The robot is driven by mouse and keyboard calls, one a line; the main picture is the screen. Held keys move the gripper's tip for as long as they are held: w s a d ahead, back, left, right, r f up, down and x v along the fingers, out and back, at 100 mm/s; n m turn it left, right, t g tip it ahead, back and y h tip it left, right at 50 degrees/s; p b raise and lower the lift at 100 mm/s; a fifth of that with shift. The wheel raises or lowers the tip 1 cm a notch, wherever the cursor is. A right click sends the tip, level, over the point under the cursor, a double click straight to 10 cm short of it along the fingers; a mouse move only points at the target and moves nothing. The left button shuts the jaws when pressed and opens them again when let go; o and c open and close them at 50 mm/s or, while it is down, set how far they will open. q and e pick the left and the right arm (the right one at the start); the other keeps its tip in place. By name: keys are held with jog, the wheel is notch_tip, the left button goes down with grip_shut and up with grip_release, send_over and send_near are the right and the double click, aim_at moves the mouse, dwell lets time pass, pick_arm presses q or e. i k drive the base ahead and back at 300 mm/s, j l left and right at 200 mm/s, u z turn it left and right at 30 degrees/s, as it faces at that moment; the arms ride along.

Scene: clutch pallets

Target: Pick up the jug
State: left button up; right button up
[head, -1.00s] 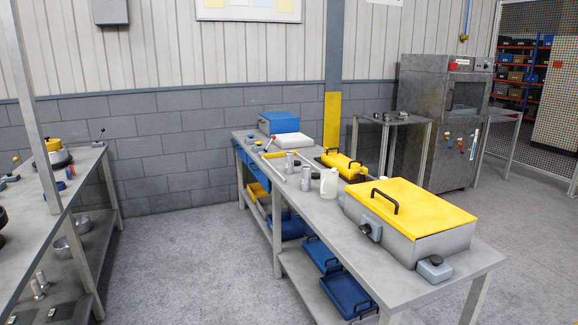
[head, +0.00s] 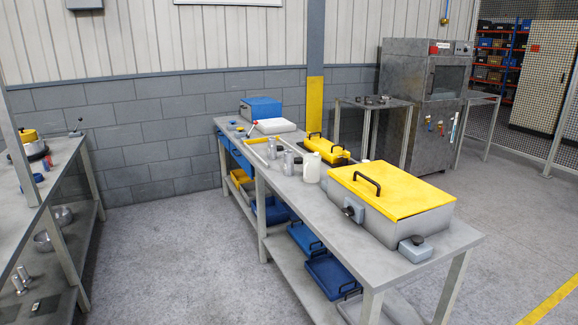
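The jug (head: 311,168) is a small cream-white container standing upright on the long grey workbench (head: 340,229). It stands just left of the large grey box with the yellow lid (head: 400,182). Metal cylinders (head: 288,162) stand close to its left. The lower part of the jug is visible down to the bench top. Neither of my grippers shows in the head view.
A yellow-lidded tray (head: 328,148), a blue case (head: 261,108) and a white box (head: 274,126) sit farther back on the bench. Blue bins (head: 334,274) are on its lower shelf. Another bench (head: 47,176) stands at left. Open floor (head: 165,255) lies between the benches.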

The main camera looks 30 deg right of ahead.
aim_at(312, 161)
jog(key=i+z, duration=0.15)
jog(key=i, duration=0.4)
jog(key=i+j+z, duration=0.15)
jog(key=i, duration=0.35)
jog(key=i+j+z, duration=0.2)
jog(key=i, duration=0.35)
jog(key=i+j+z, duration=0.15)
jog(key=i, duration=0.35)
jog(key=i+j+z, duration=0.15)
jog(key=i+j, duration=0.15)
jog(key=i, duration=0.2)
